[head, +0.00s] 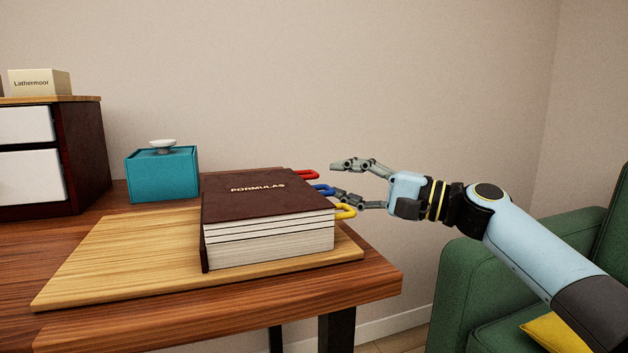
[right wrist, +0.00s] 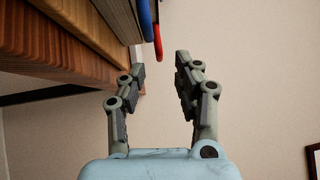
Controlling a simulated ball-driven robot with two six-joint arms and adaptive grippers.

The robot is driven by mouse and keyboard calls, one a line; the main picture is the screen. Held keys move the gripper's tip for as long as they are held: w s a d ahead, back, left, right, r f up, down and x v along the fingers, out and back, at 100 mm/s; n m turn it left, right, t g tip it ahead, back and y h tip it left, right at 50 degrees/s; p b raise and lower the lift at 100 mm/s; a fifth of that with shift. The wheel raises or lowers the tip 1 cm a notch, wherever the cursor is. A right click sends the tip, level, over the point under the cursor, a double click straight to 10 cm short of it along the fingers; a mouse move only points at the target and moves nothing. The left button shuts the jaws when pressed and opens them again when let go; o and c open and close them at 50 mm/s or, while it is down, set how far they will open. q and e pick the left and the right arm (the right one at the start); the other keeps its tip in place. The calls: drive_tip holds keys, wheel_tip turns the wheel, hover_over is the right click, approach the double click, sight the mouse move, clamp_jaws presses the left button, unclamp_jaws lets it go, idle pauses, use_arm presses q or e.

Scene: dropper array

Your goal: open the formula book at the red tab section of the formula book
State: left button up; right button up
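The formula book (head: 262,195) lies closed on a light wooden board, its dark brown cover marked "FORMULAS". A red tab (head: 309,174), a blue tab (head: 324,189) and a yellow tab (head: 346,211) stick out of its right side. My right gripper (head: 336,180) is open and empty, just right of the book near the red and blue tabs. In the right wrist view the red tab (right wrist: 157,43) hangs ahead of the open fingers (right wrist: 160,65), with the blue tab (right wrist: 145,18) beside it. No contact shows. My left gripper is out of view.
The wooden board (head: 110,262) rests on a wooden table (head: 200,318). A teal box (head: 163,175) with a white knob stands behind left. A drawer cabinet (head: 85,150) holds a cream box (head: 40,83). A green armchair (head: 465,275) stands at right.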

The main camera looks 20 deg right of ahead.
sight(318, 176)
drive_tip(key=x, duration=0.6)
drive_tip(key=shift+f, duration=0.1)
clamp_jaws()
